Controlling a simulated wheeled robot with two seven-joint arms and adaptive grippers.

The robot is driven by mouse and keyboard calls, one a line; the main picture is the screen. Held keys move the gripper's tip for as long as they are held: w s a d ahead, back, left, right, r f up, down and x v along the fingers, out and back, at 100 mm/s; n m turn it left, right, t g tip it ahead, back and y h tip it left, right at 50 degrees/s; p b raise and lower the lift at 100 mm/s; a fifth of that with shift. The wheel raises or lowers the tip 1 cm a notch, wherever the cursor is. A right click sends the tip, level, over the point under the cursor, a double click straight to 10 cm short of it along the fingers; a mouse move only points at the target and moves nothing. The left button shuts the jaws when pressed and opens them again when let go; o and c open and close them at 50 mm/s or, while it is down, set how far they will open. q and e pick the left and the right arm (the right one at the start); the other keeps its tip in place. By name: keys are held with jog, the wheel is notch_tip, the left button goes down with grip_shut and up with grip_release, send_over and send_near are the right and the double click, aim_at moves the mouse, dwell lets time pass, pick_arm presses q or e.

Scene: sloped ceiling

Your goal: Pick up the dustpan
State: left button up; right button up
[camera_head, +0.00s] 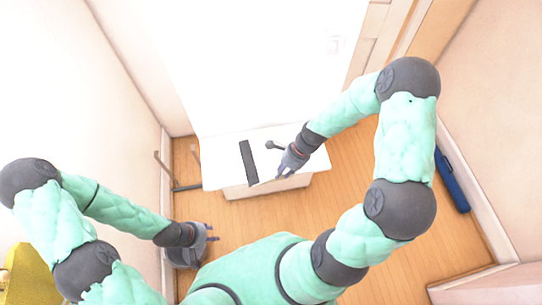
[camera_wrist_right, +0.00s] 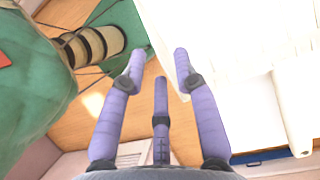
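I cannot clearly make out a dustpan. A long dark flat object (camera_head: 248,162) lies on the white cabinet top (camera_head: 222,172), and a small dark rounded piece (camera_head: 270,145) shows beside my right gripper. Either might belong to it; I cannot tell. My right gripper (camera_head: 284,172) is at the cabinet's right front part. In the right wrist view its purple fingers (camera_wrist_right: 163,65) are spread with nothing between them.
A blue long object (camera_head: 452,182) lies on the wooden floor along the right wall; blue also shows in the wrist view (camera_wrist_right: 262,156). A thin metal frame (camera_head: 180,186) stands left of the cabinet. A yellow-green piece (camera_head: 30,275) is at lower left.

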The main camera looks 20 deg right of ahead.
jog(key=x, duration=0.3)
jog(key=shift+d+r, duration=0.1)
grip_shut()
jog(key=shift+r, duration=0.15)
